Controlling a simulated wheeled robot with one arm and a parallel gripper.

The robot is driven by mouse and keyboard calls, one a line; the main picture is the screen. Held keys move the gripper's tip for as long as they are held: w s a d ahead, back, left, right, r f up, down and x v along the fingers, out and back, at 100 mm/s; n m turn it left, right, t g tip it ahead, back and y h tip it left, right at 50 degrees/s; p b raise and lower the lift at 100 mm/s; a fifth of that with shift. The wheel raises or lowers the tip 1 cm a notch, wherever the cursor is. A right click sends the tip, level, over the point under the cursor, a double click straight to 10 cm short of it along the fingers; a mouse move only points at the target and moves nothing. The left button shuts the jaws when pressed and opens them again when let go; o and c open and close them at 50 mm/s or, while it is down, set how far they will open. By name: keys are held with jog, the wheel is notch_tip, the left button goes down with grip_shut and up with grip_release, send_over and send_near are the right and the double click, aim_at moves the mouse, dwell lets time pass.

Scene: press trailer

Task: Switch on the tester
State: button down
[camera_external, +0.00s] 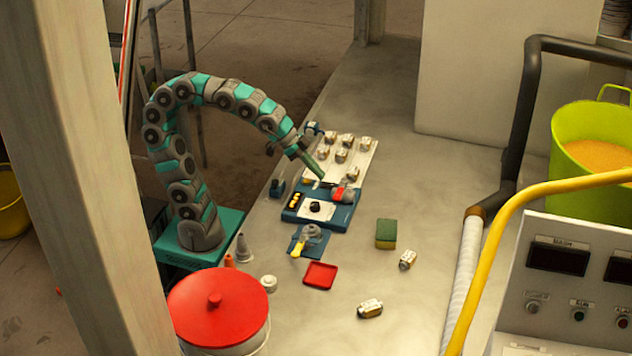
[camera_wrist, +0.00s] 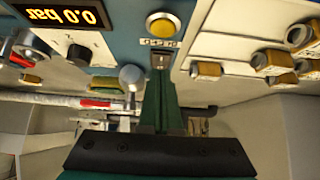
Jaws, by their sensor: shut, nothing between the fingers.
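The tester (camera_external: 304,219) is a blue box with a white panel and a black knob (camera_external: 315,207). In the wrist view, its orange display (camera_wrist: 60,15) appears upside down and reads 0.0 bar. The black knob (camera_wrist: 79,54) lies beside the display, and a round yellow button (camera_wrist: 163,25) is further right. A small dark part (camera_wrist: 160,61) sits below the button's label, at my fingertips; I cannot tell whether they touch it. My gripper (camera_external: 326,181) is shut and empty, reaching down to the tester's far side; it also shows in the wrist view (camera_wrist: 161,80).
A white board (camera_external: 366,158) with several brass-coloured fittings lies behind the tester. A blue fixture with a yellow handle (camera_external: 297,249), a red tray (camera_external: 320,275), a sponge (camera_external: 386,233) and loose fittings (camera_external: 370,308) lie nearer. The bench right of the tester is mostly clear.

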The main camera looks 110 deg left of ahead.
jog(key=v, duration=0.7)
jog(key=shift+s+r, duration=0.1)
